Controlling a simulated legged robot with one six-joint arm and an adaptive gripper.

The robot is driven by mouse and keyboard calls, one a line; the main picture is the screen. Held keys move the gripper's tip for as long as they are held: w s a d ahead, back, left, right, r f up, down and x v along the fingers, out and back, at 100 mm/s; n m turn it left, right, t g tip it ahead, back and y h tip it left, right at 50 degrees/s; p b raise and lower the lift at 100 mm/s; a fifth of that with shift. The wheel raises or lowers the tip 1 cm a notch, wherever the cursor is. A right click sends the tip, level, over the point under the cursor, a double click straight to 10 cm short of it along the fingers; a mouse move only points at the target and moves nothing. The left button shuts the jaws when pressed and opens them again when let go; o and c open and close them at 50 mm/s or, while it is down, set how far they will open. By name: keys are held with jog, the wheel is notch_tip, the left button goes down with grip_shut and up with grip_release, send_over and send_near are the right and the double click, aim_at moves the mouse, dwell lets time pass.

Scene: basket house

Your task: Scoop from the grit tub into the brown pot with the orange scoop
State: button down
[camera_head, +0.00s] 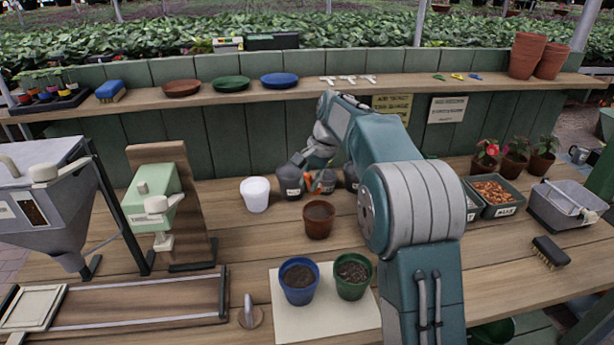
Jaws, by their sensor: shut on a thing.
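The brown pot (319,222) stands upright on the bench, in front of a row of dark grey labelled tubs. One dark tub (289,191) stands at the left of the row and another (351,178) is partly hidden behind my arm. The labels are too small to read, so I cannot tell which is the grit tub. The scoop's bowl and any load are hidden.
A white cup (255,194) stands left of the tubs. A blue pot (299,281) and a green pot (352,276), both with soil, stand on a pale mat (325,320) in front. A green dispenser (156,200) is at left, a tray of chips (491,195) at right.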

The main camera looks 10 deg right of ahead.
jog(key=shift+s+d+f+t+y, duration=0.2)
jog(key=shift+s+f+t+y, duration=0.2)
jog(key=shift+f+t+y, duration=0.4)
jog(key=shift+s+d+f+m+t+y, duration=0.3)
jog(key=shift+f+t+y, duration=0.15)
jog(key=shift+t+y, duration=0.55)
jog(key=shift+s+d+f+m+t+y, duration=0.15)
jog(key=shift+s+d+f+t+y, duration=0.25)
jog(key=shift+t+y, duration=0.6)
jog(key=shift+s+d+f+m+t+y, duration=0.1)
jog(key=shift+s+f+m+t+y, duration=0.15)
jog(key=shift+f+t+y, duration=0.5)
jog(key=shift+r+t, duration=0.25)
jog(key=shift+w, duration=0.1)
